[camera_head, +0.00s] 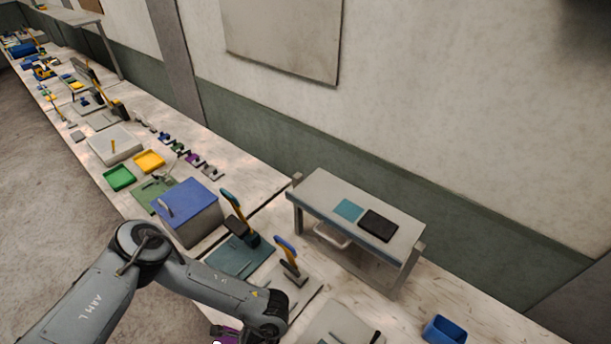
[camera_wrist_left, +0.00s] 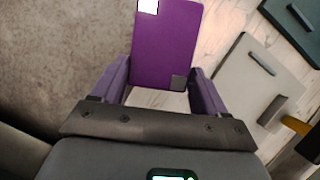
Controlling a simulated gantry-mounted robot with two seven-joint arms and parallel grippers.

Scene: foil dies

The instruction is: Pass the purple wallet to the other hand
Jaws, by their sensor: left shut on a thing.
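The purple wallet (camera_wrist_left: 166,45) is a flat purple rectangle with a white patch at one corner and a dark patch at another, seen in the left wrist view. My left gripper (camera_wrist_left: 162,80) is shut on it, with a finger at each side edge of the wallet. In the head view my left arm comes in from the left and reaches the bottom edge. A purple bit of the wallet (camera_head: 226,333) shows there beside the wrist, and most of the rest is hidden or out of frame. My right gripper is in neither view.
A long bench runs along the wall. It holds a blue-topped box (camera_head: 188,199), green (camera_head: 119,178) and yellow (camera_head: 149,161) trays, and hand tools with orange handles (camera_head: 287,250). A small raised stand (camera_head: 330,190) bears a teal sheet (camera_head: 348,210) and a black pad (camera_head: 378,226). A blue bin (camera_head: 445,329) is at lower right.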

